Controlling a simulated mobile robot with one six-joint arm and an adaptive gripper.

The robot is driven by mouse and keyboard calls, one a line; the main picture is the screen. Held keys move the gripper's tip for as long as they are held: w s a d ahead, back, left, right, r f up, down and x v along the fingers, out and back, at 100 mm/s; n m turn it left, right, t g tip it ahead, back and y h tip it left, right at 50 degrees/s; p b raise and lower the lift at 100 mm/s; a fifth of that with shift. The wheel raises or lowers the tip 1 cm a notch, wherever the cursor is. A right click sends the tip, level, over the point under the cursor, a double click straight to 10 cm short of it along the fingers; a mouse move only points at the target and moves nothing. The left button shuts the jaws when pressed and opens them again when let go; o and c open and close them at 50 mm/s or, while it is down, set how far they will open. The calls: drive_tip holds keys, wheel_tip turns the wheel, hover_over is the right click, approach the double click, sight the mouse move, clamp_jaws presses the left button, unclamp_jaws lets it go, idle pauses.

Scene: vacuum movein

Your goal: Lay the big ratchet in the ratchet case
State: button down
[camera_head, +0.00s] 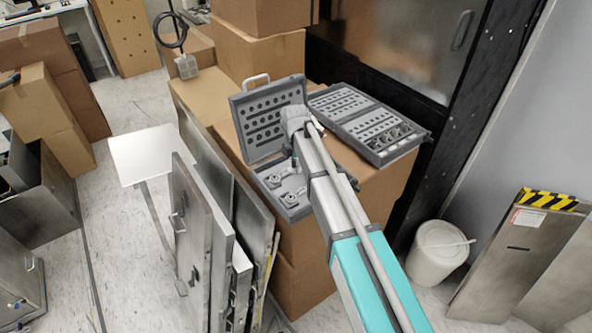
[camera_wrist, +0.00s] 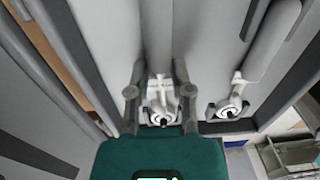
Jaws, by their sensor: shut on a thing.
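The ratchet case lies open on a cardboard box, with its lid (camera_head: 262,148) raised at the back and its grey tray (camera_head: 268,168) in front. My gripper (camera_wrist: 160,98) is over the tray, its fingers on either side of the silver big ratchet (camera_wrist: 160,88), shut on it near the head. The ratchet's round head is over a dark recess; I cannot tell whether it rests fully in it. A second ratchet (camera_wrist: 232,100) lies in the slot to its right. In the head view my arm hides part of the tray and the gripper's tips.
A second open grey case (camera_head: 378,133) with holes and sockets lies to the right on the boxes. Metal panels (camera_head: 205,230) lean at the front left. A white bin (camera_head: 437,255) stands on the floor at the right. Stacked cardboard boxes (camera_head: 262,58) rise behind.

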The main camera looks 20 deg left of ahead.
drive_tip(key=shift+f, duration=0.3)
drive_tip(key=c, duration=0.5)
unclamp_jaws()
drive_tip(key=shift+r, duration=0.15)
wheel_tip(320, 180, up, 12)
drive_tip(key=p, duration=1.2)
drive_tip(key=shift+w+a, duration=0.1)
drive_tip(key=shift+a, duration=0.05)
idle(0.7)
